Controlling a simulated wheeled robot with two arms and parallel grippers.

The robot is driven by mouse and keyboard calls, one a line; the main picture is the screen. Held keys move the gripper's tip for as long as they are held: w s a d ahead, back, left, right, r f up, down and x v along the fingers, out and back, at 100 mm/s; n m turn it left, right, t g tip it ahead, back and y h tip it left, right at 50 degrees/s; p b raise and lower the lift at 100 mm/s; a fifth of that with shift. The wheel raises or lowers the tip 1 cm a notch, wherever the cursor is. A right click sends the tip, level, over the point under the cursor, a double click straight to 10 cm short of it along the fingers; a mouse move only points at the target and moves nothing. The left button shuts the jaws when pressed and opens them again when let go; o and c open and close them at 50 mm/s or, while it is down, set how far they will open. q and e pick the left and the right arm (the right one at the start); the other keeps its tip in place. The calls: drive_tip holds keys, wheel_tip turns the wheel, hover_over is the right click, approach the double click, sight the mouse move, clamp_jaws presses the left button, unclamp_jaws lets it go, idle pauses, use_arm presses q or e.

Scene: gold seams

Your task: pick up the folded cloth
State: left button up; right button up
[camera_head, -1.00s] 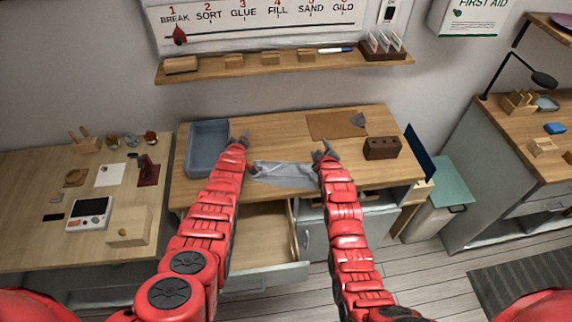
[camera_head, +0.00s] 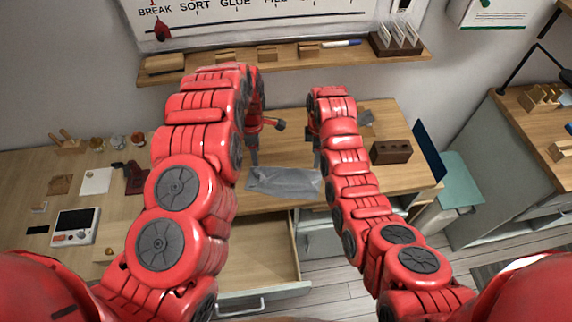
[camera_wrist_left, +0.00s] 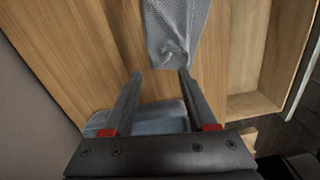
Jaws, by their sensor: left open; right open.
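The grey cloth (camera_head: 284,181) lies on the wooden worktop near its front edge, above the open drawer. My left gripper (camera_head: 252,152) points down over the worktop, left of and behind the cloth, and is partly hidden by its arm. In the left wrist view the two fingers (camera_wrist_left: 160,75) are apart and empty, with the cloth (camera_wrist_left: 176,30) just beyond the tips. My right gripper (camera_head: 316,152) hangs behind the cloth's right end, mostly hidden by its own arm; no object shows in it.
An open drawer (camera_head: 258,262) juts out below the worktop (camera_head: 405,174). A blue-grey tray (camera_wrist_left: 160,118) shows between the left fingers in the wrist view; my arm hides it in the head view. A brown block (camera_head: 391,152) stands at the right. A shelf (camera_head: 290,58) runs above.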

sight(313, 174)
drive_tip(key=shift+s+f, duration=0.35)
drive_tip(key=shift+f, duration=0.2)
drive_tip(key=shift+s+f, duration=0.3)
drive_tip(key=shift+f, duration=0.25)
use_arm(q)
wheel_tip(313, 174, down, 6)
drive_tip(key=shift+f, duration=0.1)
use_arm(e)
drive_tip(key=f, duration=0.2)
drive_tip(key=w+f, duration=0.1)
drive_tip(key=f, duration=0.1)
use_arm(q)
drive_tip(key=shift+s+a+f, duration=0.1)
drive_tip(key=shift+f, duration=0.25)
use_arm(e)
drive_tip(key=shift+f, duration=0.35)
use_arm(q)
drive_tip(key=shift+s, duration=0.2)
use_arm(e)
drive_tip(key=shift+s, duration=0.2)
use_arm(q)
drive_tip(key=shift+w+f, duration=0.15)
use_arm(e)
drive_tip(key=shift+w+f, duration=0.15)
